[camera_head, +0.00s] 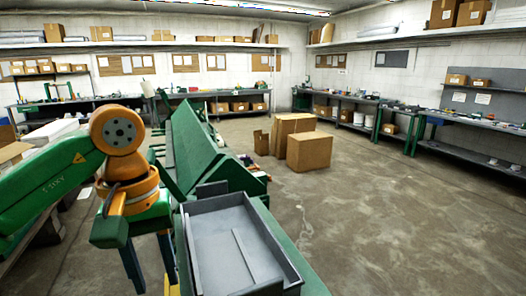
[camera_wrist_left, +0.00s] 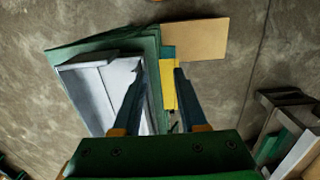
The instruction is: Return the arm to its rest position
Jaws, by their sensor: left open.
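My left arm comes in from the left in the head view. Its left gripper (camera_head: 153,284) hangs fingers-down just left of the grey tray. The fingers are spread apart. In the left wrist view, the left gripper (camera_wrist_left: 160,75) is open, and no held object shows between its fingers. A yellow piece (camera_wrist_left: 167,88) appears between the fingertips, seemingly below them. The grey tray (camera_wrist_left: 82,78) lies to the left of the fingers there. My right gripper is in neither view.
The grey tray (camera_head: 216,208) with a divider sits on a green bench (camera_head: 290,258). A long green machine (camera_head: 208,145) stands behind it. Cardboard boxes (camera_head: 309,152) stand on the floor beyond. Workbenches line the walls. The concrete floor (camera_head: 400,220) at right is clear.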

